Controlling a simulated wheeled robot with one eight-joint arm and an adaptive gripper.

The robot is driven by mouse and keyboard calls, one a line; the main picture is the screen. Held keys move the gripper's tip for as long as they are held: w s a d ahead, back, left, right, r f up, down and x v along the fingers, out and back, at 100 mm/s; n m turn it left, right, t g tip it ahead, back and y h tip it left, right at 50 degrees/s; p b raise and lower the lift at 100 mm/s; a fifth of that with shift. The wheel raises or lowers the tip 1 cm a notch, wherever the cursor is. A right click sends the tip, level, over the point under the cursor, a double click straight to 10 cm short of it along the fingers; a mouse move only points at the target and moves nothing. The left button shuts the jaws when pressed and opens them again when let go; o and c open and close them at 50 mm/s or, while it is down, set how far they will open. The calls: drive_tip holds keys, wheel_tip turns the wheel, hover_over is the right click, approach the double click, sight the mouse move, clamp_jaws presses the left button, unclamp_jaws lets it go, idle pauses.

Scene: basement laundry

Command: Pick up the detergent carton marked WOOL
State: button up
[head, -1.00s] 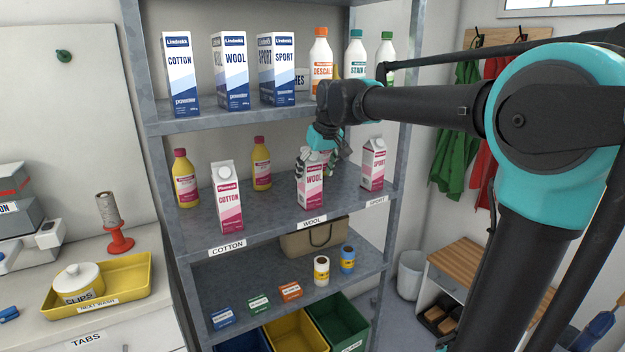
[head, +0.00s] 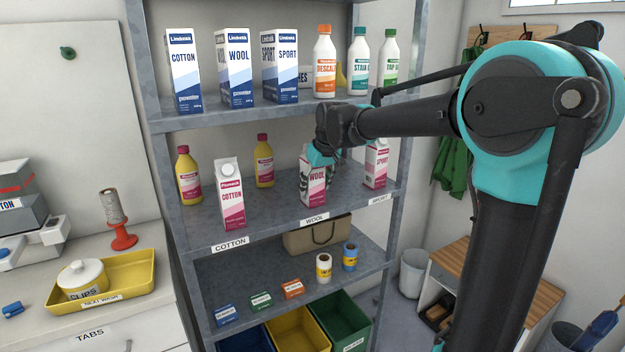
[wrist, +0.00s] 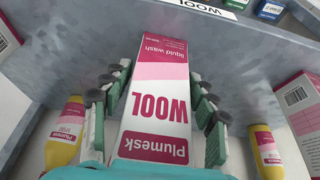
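The pink and white Plumesk carton marked WOOL (head: 313,192) stands upright on the middle shelf, above the WOOL shelf label. My gripper (head: 318,160) is at its upper part and hides some of it. In the wrist view the carton (wrist: 155,90) lies between the padded fingers of my gripper (wrist: 160,95). The fingers are on both sides of it, with narrow gaps visible; I see no firm grip. A taller blue and white Lindrekk box marked WOOL (head: 237,68) stands on the top shelf.
A COTTON carton (head: 230,197) stands to the left and a SPORT carton (head: 376,165) to the right on the same shelf. Yellow bottles (head: 264,160) stand behind. The top shelf (head: 210,118) is close above my gripper, with several boxes and bottles.

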drive_tip(key=c, duration=1.2)
drive_tip(key=shift+r, duration=0.1)
